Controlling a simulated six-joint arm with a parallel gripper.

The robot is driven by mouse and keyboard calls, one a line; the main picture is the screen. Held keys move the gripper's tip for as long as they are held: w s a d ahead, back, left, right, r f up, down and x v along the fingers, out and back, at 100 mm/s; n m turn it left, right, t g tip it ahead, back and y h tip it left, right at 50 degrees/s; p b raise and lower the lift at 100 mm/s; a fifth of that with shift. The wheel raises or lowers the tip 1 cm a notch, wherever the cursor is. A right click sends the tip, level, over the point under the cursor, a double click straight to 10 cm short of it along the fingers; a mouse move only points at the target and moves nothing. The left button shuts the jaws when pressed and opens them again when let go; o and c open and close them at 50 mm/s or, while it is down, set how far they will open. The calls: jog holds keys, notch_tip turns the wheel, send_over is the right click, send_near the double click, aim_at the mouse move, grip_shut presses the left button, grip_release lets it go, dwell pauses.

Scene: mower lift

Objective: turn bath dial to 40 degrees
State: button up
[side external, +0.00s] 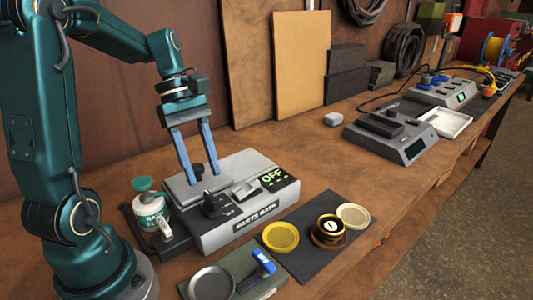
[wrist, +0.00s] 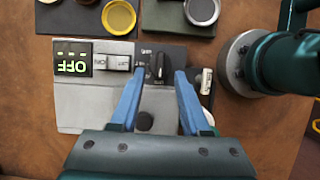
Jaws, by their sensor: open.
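The parts bath (side external: 258,218) is a grey box with its name on the front. Its black dial (side external: 213,204) sits on the top panel; in the wrist view the dial (wrist: 160,66) has a pale pointer line and small labels around it, too small to read for certain. The display (side external: 274,178) reads OFF in green; it also shows upside down in the wrist view (wrist: 72,66). My gripper (side external: 202,180) is open and empty, its blue fingers pointing down above the bath, near the lid knob and behind the dial. In the wrist view the dial appears between the fingertips (wrist: 160,73), apart from them.
A light rocker switch (side external: 243,190) is beside the dial. A green-topped bottle (side external: 150,208) stands at the bath's left. In front are a yellow dish (side external: 281,237), a brass part (side external: 330,230), a cream dish (side external: 353,215) and a blue-handled tool (side external: 262,265). A grey scale-like device (side external: 390,138) is further back.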

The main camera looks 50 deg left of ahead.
aim_at(209, 194)
jog(key=shift+x, duration=2.55)
jog(key=shift+a, duration=0.1)
grip_shut()
